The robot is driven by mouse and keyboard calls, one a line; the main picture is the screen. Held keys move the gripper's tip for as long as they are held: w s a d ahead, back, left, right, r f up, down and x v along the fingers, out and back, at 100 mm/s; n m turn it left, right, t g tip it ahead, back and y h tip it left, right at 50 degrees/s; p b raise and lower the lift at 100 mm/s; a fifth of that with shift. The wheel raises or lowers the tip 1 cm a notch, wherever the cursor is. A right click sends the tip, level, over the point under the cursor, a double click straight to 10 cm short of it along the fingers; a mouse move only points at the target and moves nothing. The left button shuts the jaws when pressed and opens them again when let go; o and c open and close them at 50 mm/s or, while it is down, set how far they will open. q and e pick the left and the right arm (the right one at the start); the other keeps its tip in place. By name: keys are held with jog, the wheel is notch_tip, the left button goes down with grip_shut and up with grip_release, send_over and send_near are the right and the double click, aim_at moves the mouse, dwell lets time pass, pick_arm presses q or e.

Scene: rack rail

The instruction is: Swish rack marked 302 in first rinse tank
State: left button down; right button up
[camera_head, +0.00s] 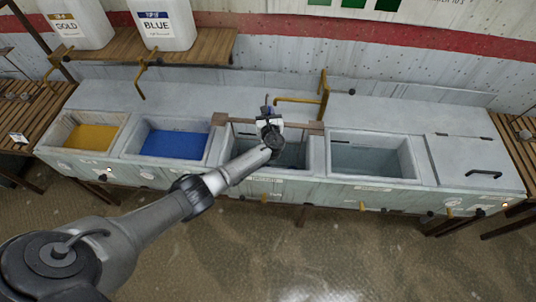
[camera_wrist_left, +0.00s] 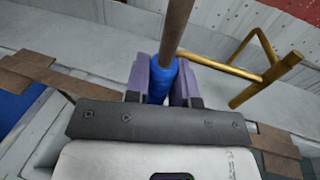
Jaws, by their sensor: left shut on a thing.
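My left gripper (camera_head: 268,111) is over the third tank from the left, a grey rinse tank (camera_head: 230,150) with dark liquid. In the left wrist view its purple fingers (camera_wrist_left: 163,80) are shut on the blue sleeve (camera_wrist_left: 160,88) of a brown rod (camera_wrist_left: 177,28). The rod looks like a rack's handle. The rack body and any 302 mark are hidden or too small to read. A brown bar (camera_head: 303,127) spans the back of this tank behind my gripper. My right gripper is not in view.
To the left are a blue tank (camera_head: 175,144) and a gold tank (camera_head: 92,136). A second grey tank (camera_head: 362,159) is to the right, then a lid with a black handle (camera_head: 484,173). A brass tap (camera_head: 323,95) stands behind my gripper. White jugs (camera_head: 165,25) stand on a wooden shelf.

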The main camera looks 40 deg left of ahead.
pick_arm(q)
jog(key=shift+w+a, duration=0.1)
jog(key=shift+w, duration=0.05)
jog(key=shift+w+a+b, duration=0.2)
jog(key=shift+w+b, duration=0.05)
jog(key=shift+b, duration=0.25)
jog(key=shift+w+a+r+b, duration=0.1)
jog(key=shift+w+a+b, duration=0.55)
jog(key=shift+w+b, duration=0.3)
dwell(1.7)
dwell(0.4)
